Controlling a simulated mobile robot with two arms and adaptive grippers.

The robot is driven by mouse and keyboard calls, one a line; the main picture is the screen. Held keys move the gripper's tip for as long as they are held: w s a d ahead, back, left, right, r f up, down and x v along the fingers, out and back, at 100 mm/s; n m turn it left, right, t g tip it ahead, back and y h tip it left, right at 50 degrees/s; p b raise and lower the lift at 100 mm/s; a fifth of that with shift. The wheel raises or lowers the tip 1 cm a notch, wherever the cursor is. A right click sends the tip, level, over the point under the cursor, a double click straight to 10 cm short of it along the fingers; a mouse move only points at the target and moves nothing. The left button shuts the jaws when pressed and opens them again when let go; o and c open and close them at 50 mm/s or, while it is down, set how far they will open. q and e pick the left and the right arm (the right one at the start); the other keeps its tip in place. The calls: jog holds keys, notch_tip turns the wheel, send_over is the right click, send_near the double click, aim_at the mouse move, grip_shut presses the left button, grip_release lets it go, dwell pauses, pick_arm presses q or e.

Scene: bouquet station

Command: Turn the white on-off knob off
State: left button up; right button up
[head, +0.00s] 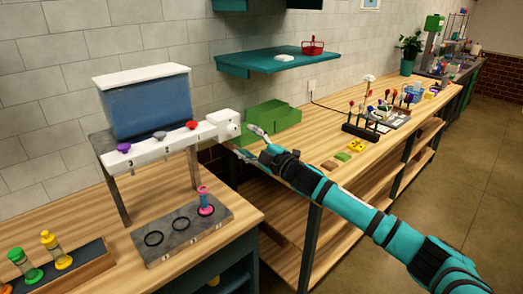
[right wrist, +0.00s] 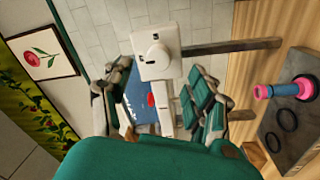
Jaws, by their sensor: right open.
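The white on-off knob (right wrist: 157,56) is a round dial on the face of a white box (right wrist: 170,40). In the head view the box (head: 222,120) sits at the right end of the white rail, and its dial (head: 233,128) faces right. My right gripper (head: 249,141) is open just right of the dial and a little lower. In the right wrist view its fingers (right wrist: 158,70) are spread to either side of the knob, with a visible gap and nothing held. I cannot tell whether a finger touches it. My left gripper is out of view.
The rail (head: 160,143) carries purple, grey and red knobs under a blue tank (head: 150,105). Below, a grey holder (head: 180,235) bears a pink-and-blue vial (head: 205,203). A green bin (head: 272,116) stands behind my right gripper. A teal shelf (head: 250,62) hangs above.

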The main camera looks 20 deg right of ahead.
jog(key=v, duration=0.6)
jog(key=shift+s, duration=0.2)
jog(key=shift+d, duration=0.1)
jog(key=s+d+f+m+g+h, duration=0.2)
jog(key=f+m, duration=0.1)
jog(key=f, duration=1)
jog(key=s+d+f+m+g+h+b, duration=0.1)
jog(key=s+d+f+m+h, duration=0.15)
jog(key=f, duration=1.05)
jog(key=s+d+f+m+g+h, duration=0.1)
jog(key=s+d+f+m+g, duration=0.15)
jog(key=f, duration=1.05)
jog(key=s+a+f+m+g+h+b, duration=0.1)
jog(key=s+a+f+m+g, duration=0.2)
jog(key=s+f, duration=1.45)
jog(key=s+a+f+m+g, duration=0.1)
jog(key=s+f, duration=0.4)
jog(key=s, duration=0.6)
jog(key=s+a+f+m+g, duration=0.1)
jog(key=s+a+f+g, duration=0.2)
jog(key=s, duration=0.9)
jog(key=s+a+f+m+g, duration=0.1)
jog(key=s+a+f+g, duration=0.2)
jog(key=s+f, duration=0.6)
jog(key=s+g, duration=0.1)
jog(key=s, duration=0.1)
jog(key=shift+s+b, duration=0.4)
